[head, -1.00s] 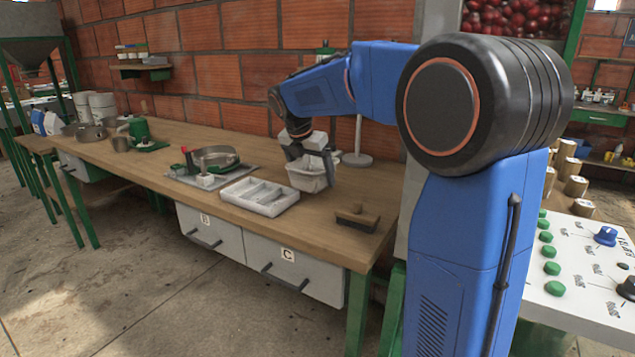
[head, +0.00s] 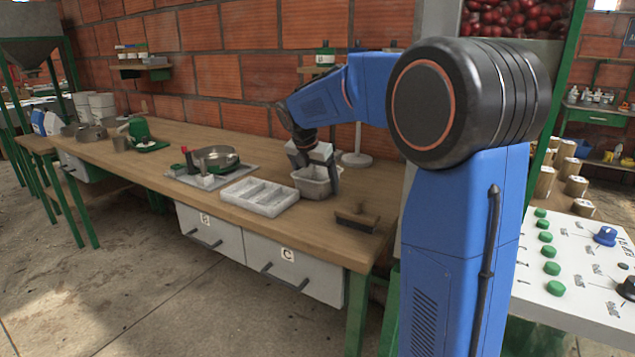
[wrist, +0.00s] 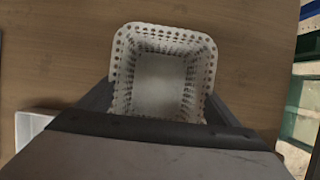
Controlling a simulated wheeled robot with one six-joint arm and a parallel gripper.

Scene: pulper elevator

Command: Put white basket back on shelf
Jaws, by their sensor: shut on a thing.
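The white basket (head: 312,187) is between the fingers of my gripper (head: 316,170), low over the right part of the wooden workbench (head: 225,150). In the wrist view I look down into the perforated white basket (wrist: 160,83); it looks empty, and the gripper fingers are on its left and right sides. I cannot tell whether its base touches the bench. One small wall shelf (head: 146,67) with little containers hangs on the brick wall at the far left. Another shelf (head: 309,69) on the wall behind my arm is partly hidden, with a green item on it.
A white divided tray (head: 259,196) lies left of the basket, and a brush (head: 357,218) lies to its right near the front edge. Bare bench shows between the pan and the green grinder (head: 140,132).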

